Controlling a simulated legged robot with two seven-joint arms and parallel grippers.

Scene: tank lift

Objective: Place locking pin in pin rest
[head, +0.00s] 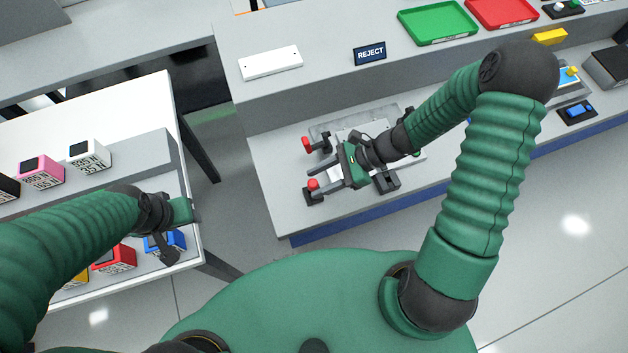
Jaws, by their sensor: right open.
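Two red-knobbed pieces, likely locking pins, show in the head view at the left end of a grey fixture on the bench. One red knob (306,142) is at the back on a dark mount. The other red knob (313,184) is nearer the front, above a dark block (313,196). I cannot tell which part is the pin rest. My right gripper (320,175) is open over the fixture, its fingers pointing left, close to the front knob; contact is unclear. My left gripper (188,228) is over the white table at left, its jaws unclear.
The white table (130,95) holds several coloured labelled cubes, including a pink one (41,171) and a white one (89,154). A REJECT sign (370,53), a white plate (270,62), a green tray (438,22) and a red tray (502,12) sit on the raised shelf.

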